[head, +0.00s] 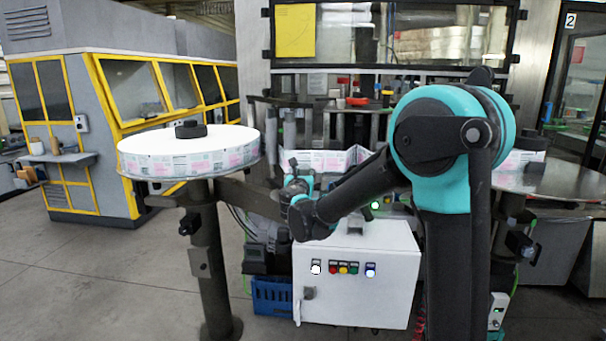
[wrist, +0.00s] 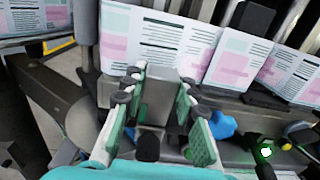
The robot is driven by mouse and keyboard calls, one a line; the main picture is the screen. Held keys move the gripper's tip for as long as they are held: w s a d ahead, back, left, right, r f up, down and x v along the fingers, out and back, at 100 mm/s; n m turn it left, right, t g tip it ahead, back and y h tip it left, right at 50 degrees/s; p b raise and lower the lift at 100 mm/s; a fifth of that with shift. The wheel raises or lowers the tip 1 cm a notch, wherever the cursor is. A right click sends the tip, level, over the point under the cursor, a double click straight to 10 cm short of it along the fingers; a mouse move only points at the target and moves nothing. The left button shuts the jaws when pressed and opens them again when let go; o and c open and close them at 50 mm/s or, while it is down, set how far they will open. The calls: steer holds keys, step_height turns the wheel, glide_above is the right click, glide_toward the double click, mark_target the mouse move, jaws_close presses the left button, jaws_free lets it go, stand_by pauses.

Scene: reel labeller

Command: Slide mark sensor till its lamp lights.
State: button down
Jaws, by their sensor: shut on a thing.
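In the wrist view, my gripper (wrist: 162,82) has its two green-padded fingers on either side of a grey block (wrist: 157,100), which looks like the mark sensor. The fingers are shut on it, right in front of the printed label web (wrist: 165,42). A green light (head: 375,205) also shows in the head view. There my arm hides most of the gripper and the sensor.
A label reel (head: 190,150) stands on a post at left, with another reel (head: 521,170) at right. A white control cabinet (head: 355,270) with coloured buttons is below my arm. A blue part (wrist: 222,125) lies close right of the gripper. Open floor is at front left.

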steer(key=c, duration=1.2)
jaws_free()
steer(key=shift+o, duration=0.2)
steer(key=s, duration=1.2)
steer(key=shift+a, duration=0.2)
